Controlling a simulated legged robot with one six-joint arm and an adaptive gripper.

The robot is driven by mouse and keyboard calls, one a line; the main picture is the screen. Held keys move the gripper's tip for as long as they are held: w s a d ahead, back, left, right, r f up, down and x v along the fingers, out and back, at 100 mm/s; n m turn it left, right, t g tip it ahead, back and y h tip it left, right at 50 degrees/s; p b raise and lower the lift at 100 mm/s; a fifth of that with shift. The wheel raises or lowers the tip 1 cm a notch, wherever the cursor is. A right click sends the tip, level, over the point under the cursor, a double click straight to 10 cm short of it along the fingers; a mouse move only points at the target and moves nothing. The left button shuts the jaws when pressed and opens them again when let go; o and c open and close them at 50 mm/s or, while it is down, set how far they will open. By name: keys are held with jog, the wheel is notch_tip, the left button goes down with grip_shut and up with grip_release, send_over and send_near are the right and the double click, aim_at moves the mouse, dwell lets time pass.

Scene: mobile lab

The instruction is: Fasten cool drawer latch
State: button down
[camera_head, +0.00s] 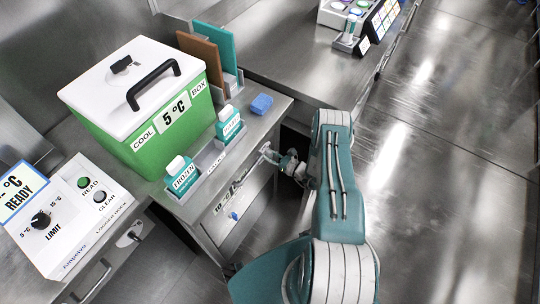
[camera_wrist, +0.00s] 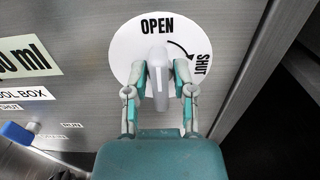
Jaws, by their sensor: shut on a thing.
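The grey latch lever (camera_wrist: 159,84) sits on a round white plate (camera_wrist: 127,50) in the wrist view. The plate reads OPEN at the top and SHUT at the right, with a curved black arrow from OPEN toward SHUT. The lever's upper end lies below OPEN. My gripper (camera_wrist: 158,72) has one finger on each side of the lever and is shut on it. The drawer front (camera_wrist: 75,18) is grey metal. In the head view my gripper (camera_head: 270,154) is at the cabinet's front, and my arm partly hides the latch area.
A green cool box (camera_head: 170,130) with a white lid stands on the counter, behind small bottles (camera_head: 182,175) in a rack. A blue block (camera_head: 262,104) lies near the counter edge. A control panel (camera_head: 70,215) is at left. The floor (camera_head: 440,170) at right is clear.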

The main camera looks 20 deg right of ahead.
jog(key=shift+m, duration=0.3)
jog(key=m, duration=0.3)
jog(key=shift+w+d+m, duration=0.15)
jog(key=shift+d+m, duration=0.05)
jog(key=shift+m, duration=0.2)
jog(key=m, duration=0.5)
jog(key=shift+w+d+f, duration=0.1)
jog(key=shift+d+f, duration=0.05)
jog(key=shift+f, duration=0.05)
jog(key=m, duration=0.5)
jog(key=shift+d+f, duration=0.1)
jog(key=shift+f, duration=0.05)
jog(key=shift+f+m, duration=0.15)
jog(key=shift+m, duration=1.05)
jog(key=shift+f+m, duration=0.1)
jog(key=shift+m, duration=0.4)
